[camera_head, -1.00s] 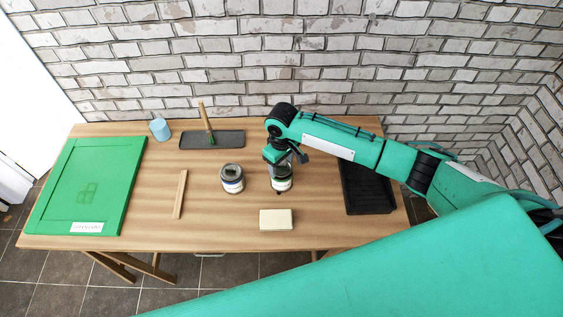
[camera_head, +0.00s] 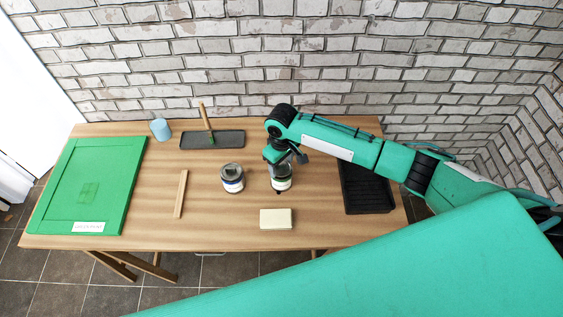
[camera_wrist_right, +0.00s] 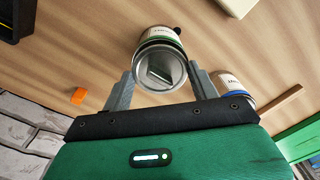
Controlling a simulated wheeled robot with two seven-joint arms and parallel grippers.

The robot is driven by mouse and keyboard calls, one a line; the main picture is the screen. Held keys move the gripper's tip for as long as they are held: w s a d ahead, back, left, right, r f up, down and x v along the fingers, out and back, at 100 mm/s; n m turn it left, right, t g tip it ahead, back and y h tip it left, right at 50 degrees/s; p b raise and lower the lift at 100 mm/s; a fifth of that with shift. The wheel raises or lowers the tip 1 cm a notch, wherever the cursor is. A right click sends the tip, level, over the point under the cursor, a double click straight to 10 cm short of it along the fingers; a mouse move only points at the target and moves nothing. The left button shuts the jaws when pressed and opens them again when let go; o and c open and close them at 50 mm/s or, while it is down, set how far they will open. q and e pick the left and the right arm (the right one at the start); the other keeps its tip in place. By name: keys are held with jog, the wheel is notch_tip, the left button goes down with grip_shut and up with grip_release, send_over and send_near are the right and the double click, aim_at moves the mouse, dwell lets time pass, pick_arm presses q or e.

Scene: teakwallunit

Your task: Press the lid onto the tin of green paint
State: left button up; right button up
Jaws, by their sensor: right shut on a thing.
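The tin of green paint (camera_head: 281,184), with a white label, stands upright on the table under my right gripper (camera_head: 279,170). In the right wrist view a green band shows around this tin (camera_wrist_right: 158,36). A round grey lid (camera_wrist_right: 160,68) with a raised grip lies over the tin's top, between the two fingers of my right gripper (camera_wrist_right: 162,86), which is shut on it. I cannot tell whether the lid is fully seated. My left gripper is not in view.
Another lidded tin (camera_head: 232,184) stands just left, its blue band visible in the wrist view. A pale block (camera_head: 276,219) lies in front, a black tray (camera_head: 366,197) right. A wood strip (camera_head: 180,194), green panel (camera_head: 88,184), brush tray (camera_head: 226,139) and blue cup (camera_head: 160,130) lie left.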

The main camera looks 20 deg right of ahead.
jog(key=shift+f+p, duration=0.15)
jog(key=shift+p, duration=0.65)
dwell(0.8)
jog(key=o, duration=1.4)
notch_tip(320, 180, up, 5)
jog(key=p, duration=0.5)
jog(key=shift+r+p, duration=1)
jog(key=shift+p, duration=0.05)
